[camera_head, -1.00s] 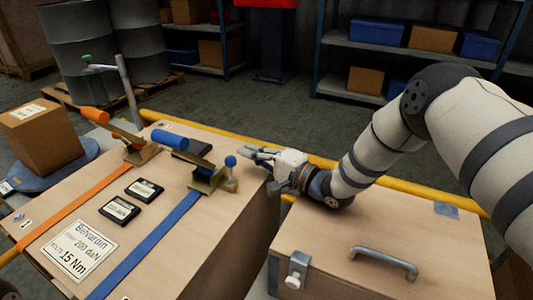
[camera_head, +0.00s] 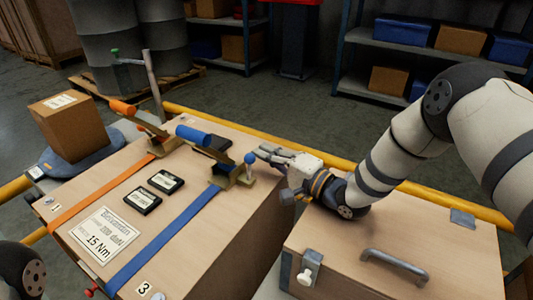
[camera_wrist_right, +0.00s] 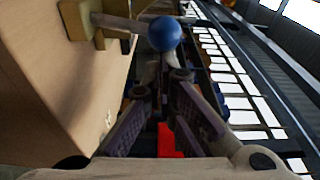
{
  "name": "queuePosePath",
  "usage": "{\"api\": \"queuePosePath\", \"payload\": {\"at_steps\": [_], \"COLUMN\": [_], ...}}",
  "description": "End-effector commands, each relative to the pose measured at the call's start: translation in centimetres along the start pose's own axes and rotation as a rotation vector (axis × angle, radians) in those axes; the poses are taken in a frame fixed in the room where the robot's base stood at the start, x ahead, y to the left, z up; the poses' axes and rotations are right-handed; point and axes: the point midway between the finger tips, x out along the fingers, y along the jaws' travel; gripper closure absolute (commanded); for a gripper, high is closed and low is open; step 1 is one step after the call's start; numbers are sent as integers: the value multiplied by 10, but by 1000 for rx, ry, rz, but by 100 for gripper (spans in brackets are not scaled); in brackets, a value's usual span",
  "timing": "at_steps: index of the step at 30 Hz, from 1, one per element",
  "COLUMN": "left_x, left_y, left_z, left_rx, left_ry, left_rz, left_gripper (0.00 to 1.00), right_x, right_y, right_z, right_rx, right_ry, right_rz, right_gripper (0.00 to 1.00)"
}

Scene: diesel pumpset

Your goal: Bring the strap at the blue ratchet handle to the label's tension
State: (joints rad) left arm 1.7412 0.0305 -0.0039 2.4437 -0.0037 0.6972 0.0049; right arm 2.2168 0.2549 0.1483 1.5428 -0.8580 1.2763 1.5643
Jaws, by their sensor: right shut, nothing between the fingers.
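The blue ratchet handle (camera_head: 193,135) lies on a wooden crate (camera_head: 215,245), on its ratchet body at the head of the blue strap (camera_head: 165,240). A blue ball knob (camera_head: 250,159) stands at the ratchet's right end. The knob also shows in the right wrist view (camera_wrist_right: 164,33), on a pale rod. My right gripper (camera_head: 264,153) is shut and empty, just right of the knob. In the wrist view its fingertips lie just below the knob; contact cannot be told. The white label (camera_head: 104,233) reads "200 daN" and "15 Nm". My left gripper is out of view.
An orange handle (camera_head: 122,106) and orange strap (camera_head: 105,193) lie left of the blue ones. Black gauge-like boxes (camera_head: 142,201) sit between the straps. A lidded wooden box (camera_head: 400,235) stands right, beside a yellow rail (camera_head: 400,185). A carton (camera_head: 68,130) stands at far left.

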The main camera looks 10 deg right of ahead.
Motion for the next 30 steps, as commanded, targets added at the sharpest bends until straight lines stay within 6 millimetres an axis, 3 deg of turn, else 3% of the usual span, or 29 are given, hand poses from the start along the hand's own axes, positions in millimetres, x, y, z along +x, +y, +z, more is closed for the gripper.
{"api": "queuePosePath", "payload": {"at_steps": [13, 30], "left_x": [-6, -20], "left_y": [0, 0], "left_z": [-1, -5], "left_rx": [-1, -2], "left_ry": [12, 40], "left_rz": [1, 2], "left_gripper": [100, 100], "right_x": [-1, -5], "right_y": [-6, -17], "right_z": [7, 30], "right_rx": [-110, -436], "right_ry": [-1, 1], "right_rz": [-21, -77], "right_gripper": [100, 100]}}
